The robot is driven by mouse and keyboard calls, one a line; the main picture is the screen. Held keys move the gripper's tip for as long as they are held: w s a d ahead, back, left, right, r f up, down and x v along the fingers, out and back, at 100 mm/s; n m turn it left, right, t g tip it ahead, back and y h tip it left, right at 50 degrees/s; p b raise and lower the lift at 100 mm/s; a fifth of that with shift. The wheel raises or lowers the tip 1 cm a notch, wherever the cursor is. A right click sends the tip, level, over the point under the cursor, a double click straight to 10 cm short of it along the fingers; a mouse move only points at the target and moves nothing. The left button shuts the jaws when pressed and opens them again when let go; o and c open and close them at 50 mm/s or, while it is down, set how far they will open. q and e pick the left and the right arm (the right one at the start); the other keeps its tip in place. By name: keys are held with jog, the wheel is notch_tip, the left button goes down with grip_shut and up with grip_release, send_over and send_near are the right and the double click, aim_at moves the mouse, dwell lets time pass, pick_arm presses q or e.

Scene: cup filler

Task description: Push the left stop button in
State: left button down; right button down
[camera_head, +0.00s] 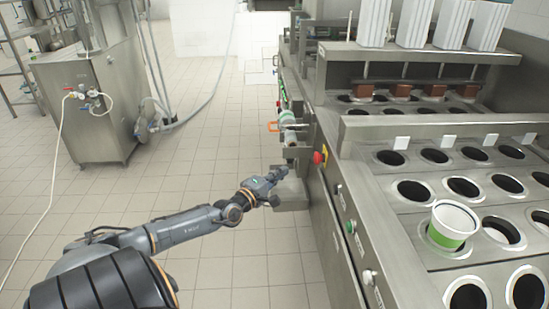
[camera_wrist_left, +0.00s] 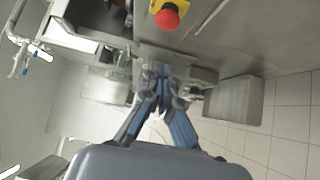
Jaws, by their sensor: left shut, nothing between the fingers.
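The red stop button (camera_head: 318,158) sits on a yellow base on the side of the steel cup-filling machine (camera_head: 340,185). In the left wrist view the red stop button (camera_wrist_left: 167,17) shows near the top edge, partly over its yellow base. My left gripper (camera_head: 281,172) is shut and empty, to the left of the button and slightly lower in the head view. In the left wrist view the gripper's fingers (camera_wrist_left: 163,75) come together below the button, clearly apart from it in the picture. My right gripper is in neither view.
A green button (camera_head: 350,227) and other small controls are on the machine's side, nearer. A metal box (camera_head: 289,195) juts out beside my gripper. A white and green cup (camera_head: 452,225) sits in a hole on top. Tiled floor (camera_head: 235,150) lies open to the left.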

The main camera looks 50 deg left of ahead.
pick_arm(q)
jog(key=s, duration=0.2)
jog(key=shift+s+d, duration=0.1)
jog(key=shift+s, duration=0.2)
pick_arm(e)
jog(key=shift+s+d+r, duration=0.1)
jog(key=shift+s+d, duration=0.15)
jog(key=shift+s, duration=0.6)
